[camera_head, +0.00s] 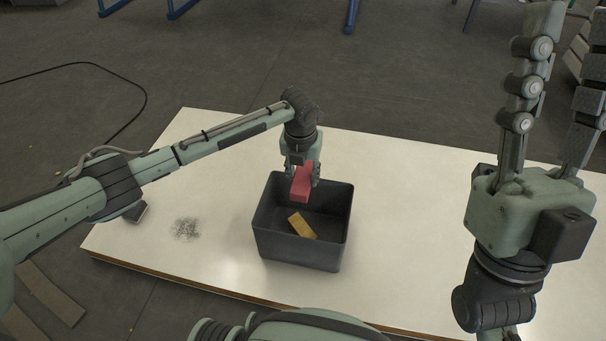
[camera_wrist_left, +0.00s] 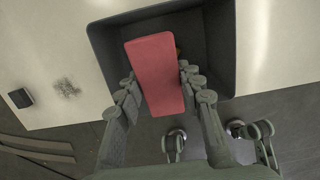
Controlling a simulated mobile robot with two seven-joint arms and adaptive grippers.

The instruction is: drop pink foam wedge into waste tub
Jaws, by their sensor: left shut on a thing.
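The pink foam wedge (camera_head: 301,187) is held between the fingers of my left gripper (camera_head: 302,178). It is over the dark grey waste tub (camera_head: 300,251), near its back wall, and seems to be at or above rim height. In the left wrist view the wedge (camera_wrist_left: 156,75) lies lengthwise between both fingers, with the tub (camera_wrist_left: 222,50) behind it. My right gripper (camera_head: 551,105) is raised at the right, fingers apart and pointing up, with nothing between them.
A yellow block (camera_head: 302,226) lies inside the tub. The tub stands on a white table (camera_head: 395,220). A small dark object (camera_head: 135,212) and a speckled dark patch (camera_head: 186,228) are at the table's left. The table between tub and right arm is clear.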

